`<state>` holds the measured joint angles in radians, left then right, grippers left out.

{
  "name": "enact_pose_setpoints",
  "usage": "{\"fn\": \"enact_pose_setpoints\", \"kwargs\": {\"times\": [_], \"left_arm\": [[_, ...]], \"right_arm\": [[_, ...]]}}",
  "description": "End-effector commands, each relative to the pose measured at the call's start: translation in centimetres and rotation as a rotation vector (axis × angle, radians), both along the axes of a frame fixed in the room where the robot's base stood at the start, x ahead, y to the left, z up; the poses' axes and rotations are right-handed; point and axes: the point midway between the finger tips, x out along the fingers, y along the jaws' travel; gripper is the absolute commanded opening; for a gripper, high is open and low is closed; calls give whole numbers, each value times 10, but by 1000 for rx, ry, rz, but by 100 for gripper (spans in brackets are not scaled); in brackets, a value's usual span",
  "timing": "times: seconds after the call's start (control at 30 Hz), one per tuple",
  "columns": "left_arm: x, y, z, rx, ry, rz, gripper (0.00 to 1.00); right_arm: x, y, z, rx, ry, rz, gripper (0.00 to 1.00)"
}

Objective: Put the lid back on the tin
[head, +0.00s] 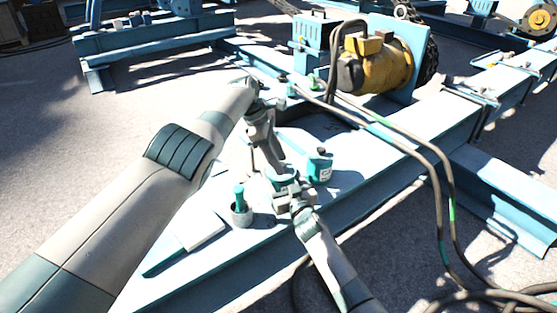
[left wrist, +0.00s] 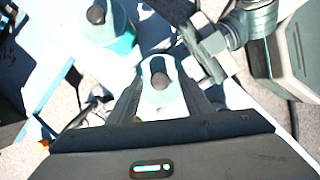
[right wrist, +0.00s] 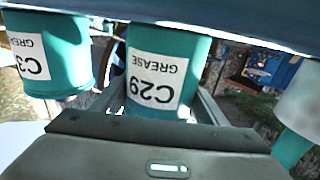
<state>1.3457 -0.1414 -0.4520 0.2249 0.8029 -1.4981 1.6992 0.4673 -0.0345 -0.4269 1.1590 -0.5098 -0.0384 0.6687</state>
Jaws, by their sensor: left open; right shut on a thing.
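A teal grease tin marked C29 (right wrist: 155,75) stands between the fingers of my right gripper (head: 291,196), which is shut on it. In the left wrist view its pale round top (left wrist: 158,97) carries a dark knob (left wrist: 160,76). I cannot tell whether that top is a lid fully seated. My left gripper (head: 281,170) is open above this tin, its fingers on either side of the knob. A second teal grease tin (head: 319,168) with a dark knob stands just right of the grippers. It also shows in the left wrist view (left wrist: 112,28).
A grey pot (head: 241,215) with a teal handle in it stands left of the grippers on the pale blue beam (head: 262,236). A flat white piece (head: 199,228) lies farther left. Cables (head: 432,170) run along the right. A yellow motor (head: 380,67) stands behind.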

Motion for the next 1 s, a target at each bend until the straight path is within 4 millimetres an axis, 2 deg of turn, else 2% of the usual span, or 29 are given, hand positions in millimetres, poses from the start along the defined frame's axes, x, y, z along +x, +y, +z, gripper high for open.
{"fn": "enact_pose_setpoints", "kwargs": {"times": [0.37, 0.5, 0.7, 0.83, 1.0], "left_arm": [[1, 12, 25, 0, -2, 0, 45], [3, 24, 54, 1, -4, 1, 45], [3, 37, 86, 1, -2, 2, 45], [4, 42, 99, 1, -1, 1, 45], [4, 45, 106, 1, 0, 1, 45]], "right_arm": [[0, 0, 0, 0, 1, -1, 27], [0, 0, 0, 0, 1, -1, 27], [0, 0, 0, 0, 1, -1, 27], [0, 0, 0, 0, 1, -1, 27], [0, 0, 0, 0, 1, -1, 27]]}}
